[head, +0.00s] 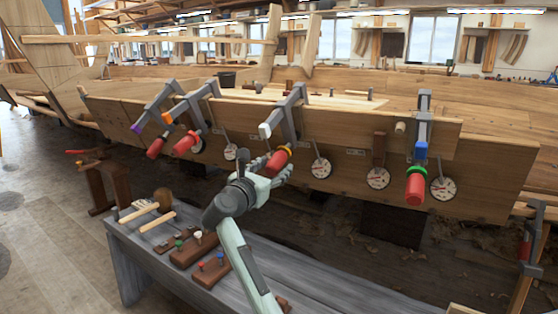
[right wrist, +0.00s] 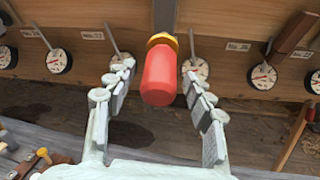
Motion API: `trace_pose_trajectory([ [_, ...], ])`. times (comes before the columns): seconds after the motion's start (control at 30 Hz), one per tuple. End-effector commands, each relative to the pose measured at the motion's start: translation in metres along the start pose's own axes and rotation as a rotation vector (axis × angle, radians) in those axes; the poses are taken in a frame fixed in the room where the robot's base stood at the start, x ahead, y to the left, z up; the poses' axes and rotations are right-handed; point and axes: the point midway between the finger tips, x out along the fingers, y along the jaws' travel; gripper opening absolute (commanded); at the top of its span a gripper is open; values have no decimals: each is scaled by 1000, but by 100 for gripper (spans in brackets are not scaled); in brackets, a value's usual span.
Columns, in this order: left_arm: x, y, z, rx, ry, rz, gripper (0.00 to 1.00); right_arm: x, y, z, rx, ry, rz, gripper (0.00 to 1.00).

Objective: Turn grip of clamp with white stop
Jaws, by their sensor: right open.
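The clamp with the white stop (head: 265,131) hangs on the plank edge near the middle of the head view. Its grey bar (head: 291,112) slopes down toward me, and its red grip (head: 277,161) with a yellow collar hangs at the lower end. My right gripper (head: 272,169) is at this grip. In the right wrist view the red grip (right wrist: 159,78) stands between the two open fingers, with a visible gap on each side. The white stop is not visible in the wrist view. My left gripper is not in view.
Other clamps carry purple (head: 136,128), orange (head: 167,117) and blue (head: 420,150) stops, with red grips. Round dials (head: 321,168) line the plank. A grey bench (head: 130,232) with wooden blocks and a mallet (head: 163,199) lies below my right arm.

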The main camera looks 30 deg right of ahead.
Motion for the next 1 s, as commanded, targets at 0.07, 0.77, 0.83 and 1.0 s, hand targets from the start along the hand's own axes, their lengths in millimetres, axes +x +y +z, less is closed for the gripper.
trace_pose_trajectory([
  [0.07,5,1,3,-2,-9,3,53,15,0,2,-3,-4,-2,53],
  [0.77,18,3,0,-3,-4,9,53,51,0,0,-3,-2,1,40],
  [0.83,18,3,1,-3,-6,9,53,50,0,0,-3,-2,1,32],
  [1.0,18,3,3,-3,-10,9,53,50,0,0,-3,-2,1,11],
])
